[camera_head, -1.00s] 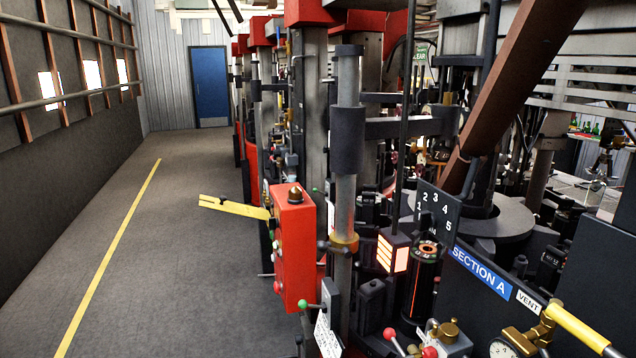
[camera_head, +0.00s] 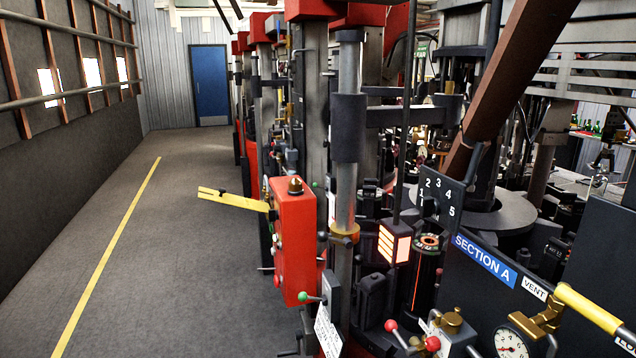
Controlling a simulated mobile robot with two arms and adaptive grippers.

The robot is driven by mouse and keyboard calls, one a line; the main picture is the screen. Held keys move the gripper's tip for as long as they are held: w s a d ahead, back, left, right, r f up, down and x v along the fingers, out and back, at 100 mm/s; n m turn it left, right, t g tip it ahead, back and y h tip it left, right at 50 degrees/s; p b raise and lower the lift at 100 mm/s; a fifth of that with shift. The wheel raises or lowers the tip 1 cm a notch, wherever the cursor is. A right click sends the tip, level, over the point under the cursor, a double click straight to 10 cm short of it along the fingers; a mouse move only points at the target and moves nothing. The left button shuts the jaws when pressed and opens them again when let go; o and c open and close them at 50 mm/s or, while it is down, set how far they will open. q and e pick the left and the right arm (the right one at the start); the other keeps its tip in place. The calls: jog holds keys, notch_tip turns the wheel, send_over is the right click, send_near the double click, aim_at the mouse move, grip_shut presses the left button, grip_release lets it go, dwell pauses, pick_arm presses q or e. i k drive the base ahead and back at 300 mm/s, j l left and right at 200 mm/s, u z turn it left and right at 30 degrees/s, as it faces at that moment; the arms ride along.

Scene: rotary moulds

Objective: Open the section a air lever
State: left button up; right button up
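A blue sign reading SECTION A (camera_head: 485,262) is on a dark panel at the lower right of the head view. A white VENT label (camera_head: 535,288) sits just right of it. A yellow-handled lever (camera_head: 590,308) on a brass valve (camera_head: 540,322) is below and right of that label. The lever slopes down to the right, and its far end is close to the right picture edge. A round white pressure gauge (camera_head: 511,344) is below the valve, partly cut off by the bottom edge. Neither of my grippers is in view.
A red control box (camera_head: 295,245) with a yellow arm (camera_head: 232,200) sticks out left of the machines. Red-knobbed levers (camera_head: 392,327) stand at the bottom middle. A numbered plate (camera_head: 440,198) is above the sign. The grey aisle floor (camera_head: 180,270) on the left is clear.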

aim_at(612, 325)
jog(key=l+z, duration=0.2)
jog(key=z, duration=0.25)
jog(key=l+z, duration=0.2)
jog(key=z, duration=0.25)
jog(key=k+l+u, duration=0.3)
jog(key=i+l, duration=0.05)
